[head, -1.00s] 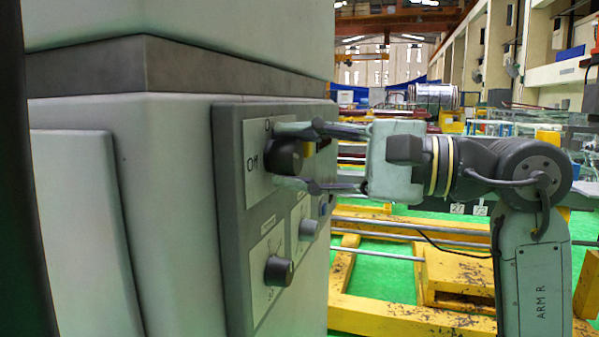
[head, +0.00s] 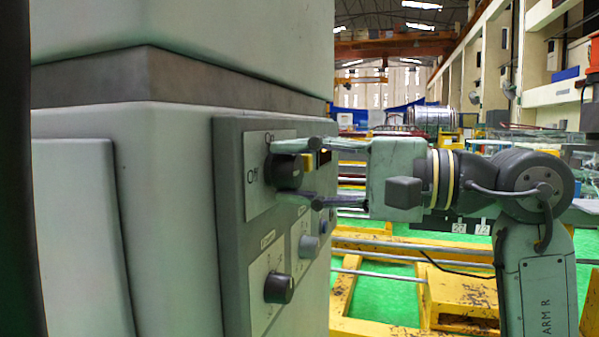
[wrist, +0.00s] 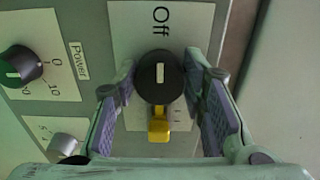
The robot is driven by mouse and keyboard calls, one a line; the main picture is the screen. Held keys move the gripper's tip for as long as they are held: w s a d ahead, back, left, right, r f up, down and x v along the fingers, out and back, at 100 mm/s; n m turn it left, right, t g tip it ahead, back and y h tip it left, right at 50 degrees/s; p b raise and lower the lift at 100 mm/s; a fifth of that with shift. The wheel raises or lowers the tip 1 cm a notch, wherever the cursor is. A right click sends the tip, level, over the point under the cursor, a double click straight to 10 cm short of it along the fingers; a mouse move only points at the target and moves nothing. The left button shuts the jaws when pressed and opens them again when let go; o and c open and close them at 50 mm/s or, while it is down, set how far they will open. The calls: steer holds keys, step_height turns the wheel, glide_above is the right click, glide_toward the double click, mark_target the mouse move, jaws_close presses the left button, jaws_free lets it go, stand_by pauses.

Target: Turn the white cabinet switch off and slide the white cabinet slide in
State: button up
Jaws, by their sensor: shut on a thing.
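The white cabinet (head: 75,122) fills the left of the head view. Its switch is a black round knob (wrist: 158,88) with a white mark and a yellow tab (wrist: 158,130), on a white plate lettered "Off" above the knob in the wrist view. The white mark lines up with "Off", and the yellow tab is on the opposite side. My gripper (wrist: 160,75) has a finger on each side of the knob and is shut on it. The knob also shows in the head view (head: 288,172). I cannot tell which part is the cabinet slide.
A black dial (head: 279,288) with a scale and a small grey knob (head: 308,246) stick out of the grey control panel (head: 228,240) below the switch. Yellow floor frames (head: 420,290) stand on green floor behind my arm.

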steer(key=o, duration=1.2)
steer(key=shift+c, duration=0.2)
steer(key=v, duration=1.2)
